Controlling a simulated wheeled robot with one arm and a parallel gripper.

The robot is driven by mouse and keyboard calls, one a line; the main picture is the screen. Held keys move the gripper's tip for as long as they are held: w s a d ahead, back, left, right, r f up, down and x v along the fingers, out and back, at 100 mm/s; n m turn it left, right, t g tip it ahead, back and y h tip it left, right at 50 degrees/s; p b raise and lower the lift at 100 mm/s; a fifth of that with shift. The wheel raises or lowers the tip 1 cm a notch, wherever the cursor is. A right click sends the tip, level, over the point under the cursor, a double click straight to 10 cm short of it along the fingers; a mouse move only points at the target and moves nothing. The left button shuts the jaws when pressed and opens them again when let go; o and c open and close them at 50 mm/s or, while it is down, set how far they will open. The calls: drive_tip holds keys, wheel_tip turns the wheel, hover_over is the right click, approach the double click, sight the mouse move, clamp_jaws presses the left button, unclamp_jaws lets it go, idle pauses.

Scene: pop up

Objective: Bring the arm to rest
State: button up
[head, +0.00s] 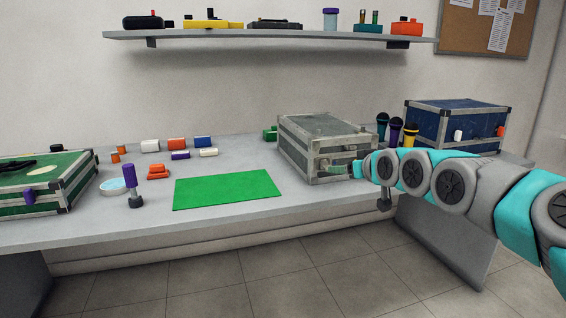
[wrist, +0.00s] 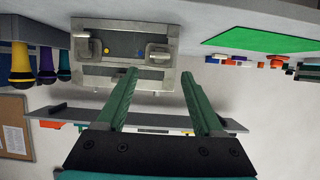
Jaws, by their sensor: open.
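My arm (head: 440,178) reaches in from the right in the head view, over the table's front edge. My gripper (head: 338,168) is in front of the grey case (head: 318,128), seen side-on and small. In the wrist view, which is upside down, the two green fingers of my gripper (wrist: 158,74) are spread apart with nothing between them. The grey case's latched front (wrist: 122,50) lies just beyond the fingertips. I cannot tell whether the fingers touch it.
A green mat (head: 227,190) lies on the grey table (head: 100,236), with several small items behind it. A green case (head: 45,180) stands left. Several microphones (head: 395,132) and a blue case (head: 457,122) stand right. A wall shelf (head: 270,36) hangs above.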

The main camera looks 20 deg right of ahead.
drive_tip(key=s+a+f+n+g+y, duration=0.1)
drive_tip(key=s+a+f+g, duration=0.2)
drive_tip(key=s+a+f, duration=0.35)
drive_tip(key=s+a+f+n+g, duration=0.1)
drive_tip(key=s+a+f+g, duration=0.3)
drive_tip(key=s+a, duration=0.45)
drive_tip(key=s+a+f+g, duration=0.1)
drive_tip(key=s+f, duration=0.3)
drive_tip(key=s, duration=0.5)
drive_tip(key=s+a+f+m+g+h, duration=0.1)
drive_tip(key=s+a+f+g, duration=0.1)
drive_tip(key=s, duration=0.7)
drive_tip(key=s+a+f+m+g, duration=0.1)
drive_tip(key=s+f+g, duration=0.4)
drive_tip(key=s, duration=0.5)
drive_tip(key=shift+a+f, duration=0.3)
drive_tip(key=shift+a, duration=0.2)
